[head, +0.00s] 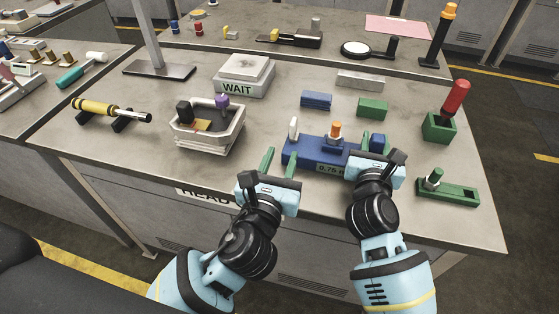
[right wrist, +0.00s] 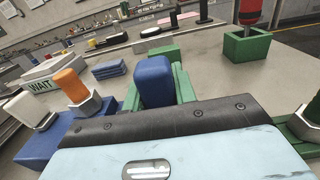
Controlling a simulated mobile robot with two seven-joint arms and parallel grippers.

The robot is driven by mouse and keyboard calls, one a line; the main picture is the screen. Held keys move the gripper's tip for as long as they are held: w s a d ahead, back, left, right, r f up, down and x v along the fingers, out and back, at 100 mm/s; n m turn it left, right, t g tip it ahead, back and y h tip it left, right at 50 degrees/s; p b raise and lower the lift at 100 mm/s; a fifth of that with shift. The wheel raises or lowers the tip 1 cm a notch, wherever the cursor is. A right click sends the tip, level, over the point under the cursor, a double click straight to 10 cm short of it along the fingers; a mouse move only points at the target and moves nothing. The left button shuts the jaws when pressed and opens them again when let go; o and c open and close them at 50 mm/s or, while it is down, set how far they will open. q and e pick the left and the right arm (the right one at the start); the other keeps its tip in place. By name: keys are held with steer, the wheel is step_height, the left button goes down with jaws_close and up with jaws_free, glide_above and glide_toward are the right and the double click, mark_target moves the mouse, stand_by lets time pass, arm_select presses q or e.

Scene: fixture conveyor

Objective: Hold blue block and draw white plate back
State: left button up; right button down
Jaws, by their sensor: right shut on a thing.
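My right gripper (head: 377,152) is shut on an upright blue block (head: 377,141) at the right end of the blue fixture (head: 305,150). In the right wrist view the blue block (right wrist: 153,80) stands between my green fingers. Whether it is joined to the fixture is hidden. The fixture carries a white peg (head: 293,127) and an orange-topped peg (head: 335,131). My left gripper (head: 277,161) is open and empty, its green fingers just left of the fixture. I cannot tell which item is the white plate; a pale slab (head: 245,67) lies on the WAIT stand (head: 240,88).
A grey tray (head: 208,140) with small items stands left of the fixture. Blue blocks (head: 316,100), a green block (head: 372,107) and a pale bar (head: 360,79) lie behind. A green holder with a red handle (head: 457,97) and a green fixture (head: 447,190) stand at right.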

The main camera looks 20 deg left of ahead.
arm_select(q)
steer(key=shift+s, duration=0.3)
arm_select(e)
steer(key=shift+f, duration=0.35)
steer(key=c, duration=1.3)
jaws_free()
arm_select(q)
steer(key=shift+w, duration=0.1)
arm_select(e)
steer(key=shift+o, duration=1.3)
steer(key=shift+r, duration=0.2)
steer(key=shift+s, duration=0.15)
steer(key=s, duration=1.1)
steer(key=shift+s, duration=0.4)
